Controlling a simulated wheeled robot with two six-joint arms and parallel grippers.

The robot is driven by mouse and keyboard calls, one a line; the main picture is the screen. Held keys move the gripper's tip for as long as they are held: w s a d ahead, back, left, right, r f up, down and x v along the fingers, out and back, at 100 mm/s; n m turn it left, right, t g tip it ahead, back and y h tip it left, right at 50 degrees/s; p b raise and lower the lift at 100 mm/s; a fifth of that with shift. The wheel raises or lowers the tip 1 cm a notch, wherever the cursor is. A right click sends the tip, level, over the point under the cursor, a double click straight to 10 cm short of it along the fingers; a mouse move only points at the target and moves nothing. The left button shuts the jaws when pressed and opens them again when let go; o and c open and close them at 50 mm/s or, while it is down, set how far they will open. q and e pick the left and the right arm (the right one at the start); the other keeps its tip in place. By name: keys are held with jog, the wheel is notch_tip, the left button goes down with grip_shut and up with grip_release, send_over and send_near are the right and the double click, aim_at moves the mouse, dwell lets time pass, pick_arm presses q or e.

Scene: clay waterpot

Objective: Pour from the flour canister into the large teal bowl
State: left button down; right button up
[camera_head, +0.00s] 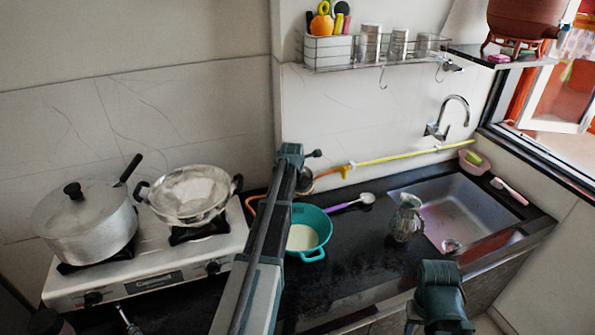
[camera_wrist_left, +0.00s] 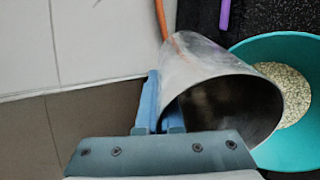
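The large teal bowl (camera_head: 322,222) stands on the dark counter, partly hidden by my left arm. It holds a pale grainy heap (camera_wrist_left: 291,92), and the bowl's teal wall also shows in the left wrist view (camera_wrist_left: 290,150). The flour canister (camera_wrist_left: 200,65) is a metal cylinder, tipped over with its open mouth beside and over the bowl's near rim. Its inside looks dark, and I see no flour in it. My left gripper (camera_wrist_left: 160,105) is shut on the canister's wall near the rim. In the head view the canister is mostly hidden behind my arm.
A stove (camera_head: 150,275) with a lidded pot (camera_head: 88,228) and a strainer pan (camera_head: 190,195) stands left. A purple-handled spoon (camera_head: 350,203) lies behind the bowl. A metal jug (camera_head: 405,218) stands between the bowl and the sink (camera_head: 470,205). My right arm shows low right.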

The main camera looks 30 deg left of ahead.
pick_arm(q)
jog(key=shift+r+g+h+p, duration=0.3)
jog(key=shift+r+g+p, duration=0.3)
jog(key=shift+r+p, duration=0.85)
jog(key=shift+s+f+g+p, duration=0.1)
jog(key=shift+g+p, duration=0.4)
jog(key=shift+p, duration=0.65)
jog(key=shift+g+h, duration=0.3)
jog(key=shift+p, duration=0.45)
jog(key=shift+s+d+f+g+h, duration=0.2)
jog(key=shift+s+g+h, duration=0.2)
jog(key=shift+g, duration=0.5)
jog(key=shift+p, duration=0.35)
jog(key=shift+g, duration=0.5)
jog(key=shift+s+d+g+h, duration=0.25)
jog(key=shift+s+g+h, duration=0.3)
jog(key=shift+g, duration=0.15)
